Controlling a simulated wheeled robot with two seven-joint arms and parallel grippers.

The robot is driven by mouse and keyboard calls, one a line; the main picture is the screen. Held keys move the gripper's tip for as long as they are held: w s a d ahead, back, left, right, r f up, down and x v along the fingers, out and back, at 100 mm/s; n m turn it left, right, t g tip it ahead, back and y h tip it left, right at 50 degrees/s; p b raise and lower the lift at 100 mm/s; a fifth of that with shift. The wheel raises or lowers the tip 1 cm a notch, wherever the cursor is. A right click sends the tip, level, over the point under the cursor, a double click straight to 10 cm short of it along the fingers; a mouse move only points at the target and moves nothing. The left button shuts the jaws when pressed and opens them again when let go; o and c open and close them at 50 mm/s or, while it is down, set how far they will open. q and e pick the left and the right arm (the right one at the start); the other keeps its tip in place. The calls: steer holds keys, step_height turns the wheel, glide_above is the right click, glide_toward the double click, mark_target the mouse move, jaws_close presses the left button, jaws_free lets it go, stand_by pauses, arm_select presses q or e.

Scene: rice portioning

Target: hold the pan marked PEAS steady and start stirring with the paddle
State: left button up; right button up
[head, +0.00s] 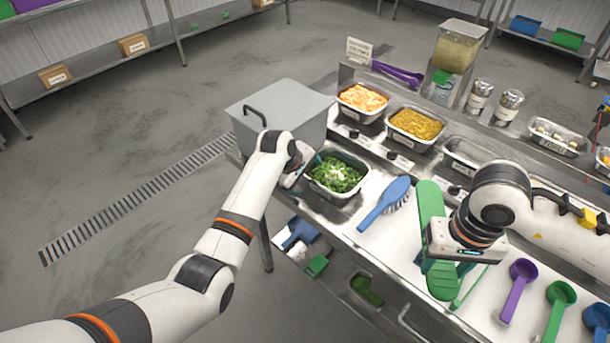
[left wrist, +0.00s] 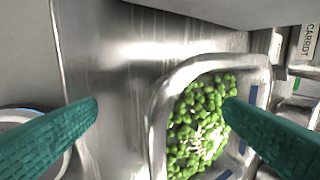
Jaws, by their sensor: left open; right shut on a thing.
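The pan of green peas (head: 347,200) sits at the left end of the steel counter, with some white grains on the peas. Its label is not readable. It also shows in the left wrist view (left wrist: 157,125). My left gripper (left wrist: 163,106) is open at the pan's left wall, one finger outside the pan and the other over the peas. In the head view my left gripper (head: 306,168) partly covers the pan's left side. The green paddle (head: 430,203) is in my right gripper (head: 445,262), over the white board, apart from the pan. The right fingertips are hidden.
A grey lidded box (head: 285,105) stands just behind the pan. Pans of carrot (head: 362,112) and yellow food (head: 414,140) stand further right. Purple (head: 518,290), green (head: 558,305) and blue scoops (head: 597,318) lie at front right.

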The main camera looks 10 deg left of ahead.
arm_select(q)
steer(key=shift+r+p, duration=3.4)
steer(key=shift+p, duration=0.35)
arm_select(e)
step_height(320, 180, up, 8)
steer(key=shift+f, duration=0.1)
arm_select(q)
steer(key=shift+f, duration=0.1)
